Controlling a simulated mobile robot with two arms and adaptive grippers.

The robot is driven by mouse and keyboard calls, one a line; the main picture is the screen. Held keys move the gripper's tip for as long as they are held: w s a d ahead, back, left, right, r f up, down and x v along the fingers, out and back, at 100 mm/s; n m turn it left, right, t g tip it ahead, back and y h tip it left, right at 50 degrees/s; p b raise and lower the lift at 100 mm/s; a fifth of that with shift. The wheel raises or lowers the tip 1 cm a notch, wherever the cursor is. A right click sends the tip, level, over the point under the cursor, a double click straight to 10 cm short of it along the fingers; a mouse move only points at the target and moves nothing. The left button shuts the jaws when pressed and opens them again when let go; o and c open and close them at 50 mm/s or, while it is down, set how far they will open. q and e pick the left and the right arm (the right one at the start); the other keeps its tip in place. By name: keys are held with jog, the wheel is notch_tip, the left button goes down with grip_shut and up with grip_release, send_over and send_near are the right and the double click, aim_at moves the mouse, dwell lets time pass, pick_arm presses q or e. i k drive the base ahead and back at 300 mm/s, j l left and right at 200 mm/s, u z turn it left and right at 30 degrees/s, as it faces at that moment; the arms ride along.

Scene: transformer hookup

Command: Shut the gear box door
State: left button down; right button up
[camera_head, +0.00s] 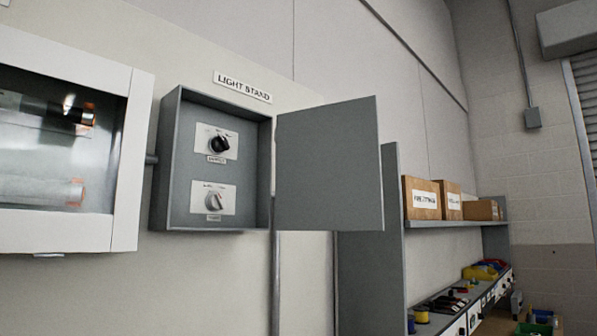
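A grey metal box (187,194) is mounted on the wall under a "LIGHT STAND" label (242,87). Its grey door (328,168) stands wide open, hinged on the box's right side and swung out to the right. Inside the box are a black rotary knob (219,145) on an upper white plate and a light-coloured knob (213,201) on a lower white plate. Neither of my grippers shows in the head view.
A white-framed glass-fronted cabinet (124,160) is on the wall at the left. At the right, a grey shelf unit (368,270) holds labelled cardboard boxes (422,198) above a workbench (440,322) with small parts. The space before the box looks clear.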

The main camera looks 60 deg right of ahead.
aim_at(328, 174)
jog(key=k+l+u, duration=0.15)
jog(key=l, duration=0.35)
jog(key=k+l+u, duration=0.1)
jog(key=l, duration=0.4)
jog(key=k+l+u, duration=0.15)
jog(key=k+l, duration=0.2)
jog(key=k+l+u, duration=0.15)
jog(key=l, duration=0.4)
jog(key=k+l+u, duration=0.1)
jog(key=k+l, duration=0.5)
jog(key=l, duration=0.2)
jog(key=k+l, duration=0.3)
jog(key=l, duration=0.15)
jog(key=k+l, duration=0.25)
jog(key=l, duration=0.2)
jog(key=k, duration=0.5)
